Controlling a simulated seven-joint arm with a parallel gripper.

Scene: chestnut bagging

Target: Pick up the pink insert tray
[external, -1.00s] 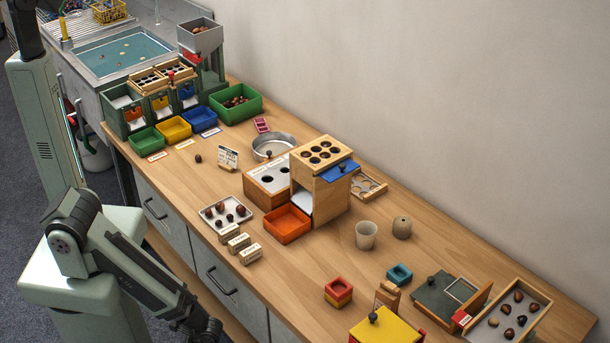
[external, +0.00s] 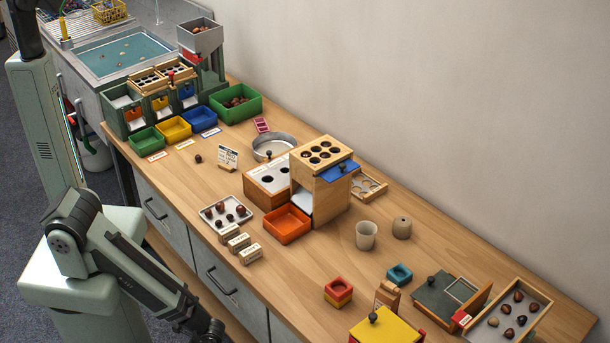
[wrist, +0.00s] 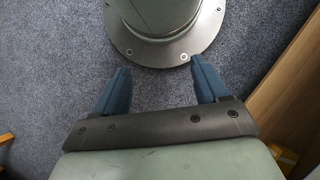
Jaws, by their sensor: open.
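The pink insert tray (external: 262,125) is a small flat piece with several compartments. It lies on the wooden worktop in the external view, between the green bin and the round metal pan. My gripper (wrist: 160,87) is open and empty in the wrist view, with its two blue fingers apart above the grey carpet. In the external view my arm hangs at the front edge of the bench, far from the pink tray, and the fingers are cut off by the lower border. The pink tray does not show in the wrist view.
A green bin (external: 236,103) stands behind the pink tray and a metal pan (external: 273,148) in front of it. A card stand (external: 228,158) is nearby. A tall wooden box (external: 320,182) stands mid-bench. Bare worktop (external: 208,179) lies around the card stand.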

